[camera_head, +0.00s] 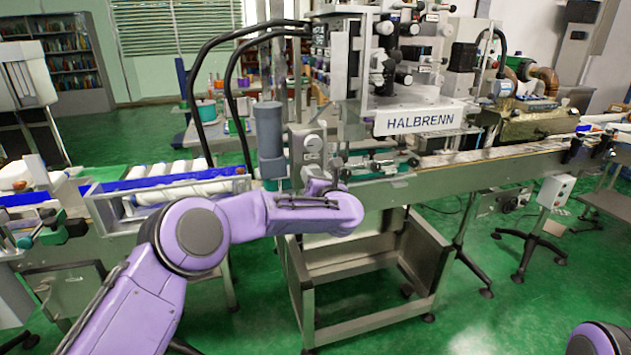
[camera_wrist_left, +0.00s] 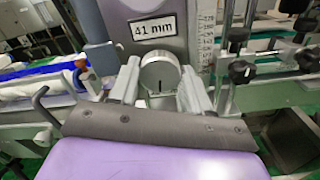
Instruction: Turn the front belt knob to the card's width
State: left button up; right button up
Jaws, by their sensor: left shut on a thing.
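In the left wrist view, a round silver knob (camera_wrist_left: 160,76) with a dark pointer line near its lower middle sits between the two fingers of my left gripper (camera_wrist_left: 160,90). The fingers are shut on its sides. Above it, a white card (camera_wrist_left: 152,30) reads "41 mm" on the grey housing. In the head view, my left gripper (camera_head: 318,186) is at the front of the machine, just below a grey box with round dials. The gripped knob is hidden there. My right gripper is out of view.
A scale strip (camera_wrist_left: 207,35) and black clamp knobs (camera_wrist_left: 241,71) stand right of the gripped knob. In the head view, a grey cylinder (camera_head: 269,140) stands just left of the gripper.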

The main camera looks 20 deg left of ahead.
pick_arm(q)
jog(key=n+p, duration=0.3)
jog(key=n, duration=0.5)
jog(key=n+p, duration=0.4)
jog(key=n, duration=0.5)
jog(key=n+p, duration=0.3)
jog(key=n, duration=0.6)
jog(key=shift+f+p, duration=0.25)
jog(key=shift+p, duration=0.05)
dwell(1.5)
dwell(0.4)
jog(key=o, duration=1.1)
jog(key=shift+r, duration=0.1)
jog(key=shift+c, duration=0.2)
